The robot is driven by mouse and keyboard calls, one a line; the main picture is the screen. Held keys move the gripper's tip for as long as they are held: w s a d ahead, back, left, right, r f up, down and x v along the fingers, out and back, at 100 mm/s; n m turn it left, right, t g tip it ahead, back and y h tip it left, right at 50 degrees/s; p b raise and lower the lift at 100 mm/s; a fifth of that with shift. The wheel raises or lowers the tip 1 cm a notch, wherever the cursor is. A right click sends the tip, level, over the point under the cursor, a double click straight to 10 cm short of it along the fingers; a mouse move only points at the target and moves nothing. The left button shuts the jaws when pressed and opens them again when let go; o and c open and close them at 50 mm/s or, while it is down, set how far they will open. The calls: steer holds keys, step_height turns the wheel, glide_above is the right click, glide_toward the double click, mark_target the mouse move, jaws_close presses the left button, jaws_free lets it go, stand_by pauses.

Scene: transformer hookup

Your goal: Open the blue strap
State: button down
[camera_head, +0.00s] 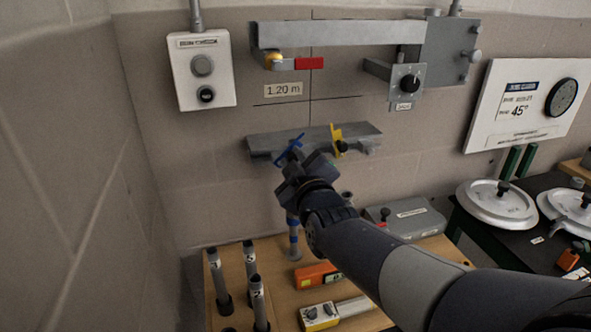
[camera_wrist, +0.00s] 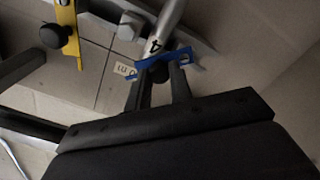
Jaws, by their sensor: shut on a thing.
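The blue strap (camera_head: 287,151) is on the front of a grey wall ledge (camera_head: 262,144), partly hidden by my gripper. It also shows in the wrist view (camera_wrist: 180,56), lying across the end of a grey tube marked 4 (camera_wrist: 168,28). My gripper (camera_head: 297,163) is at the strap from the front. In the wrist view its two fingers (camera_wrist: 158,78) close around the strap's dark knob (camera_wrist: 159,70). Whether the strap is latched cannot be told. A yellow strap (camera_head: 337,136) with a black knob stands upright to the right on the same ledge.
Below is a wooden table (camera_head: 440,248) with several numbered grey tubes (camera_head: 250,262), an orange device (camera_head: 317,274) and a yellow tool (camera_head: 320,316). A grey arm fixture (camera_head: 345,34) juts above the ledge. A control box (camera_head: 202,70) hangs on the wall at left.

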steer(key=shift+s+a+r+n+p, duration=0.15)
steer(key=shift+a+n+p, duration=0.45)
steer(key=shift+n, duration=1.25)
steer(key=shift+s+a+r+n+p, duration=0.1)
steer(key=shift+a+n+p, duration=0.45)
steer(key=shift+n, duration=1.25)
steer(key=shift+s+a+r+n+p, duration=0.2)
steer(key=shift+n+p, duration=0.7)
steer(key=shift+n, duration=0.95)
steer(key=shift+f, duration=0.1)
steer(key=c, duration=1.6)
jaws_free()
steer(key=shift+o, duration=0.2)
steer(key=v, duration=1)
steer(key=shift+s, duration=0.35)
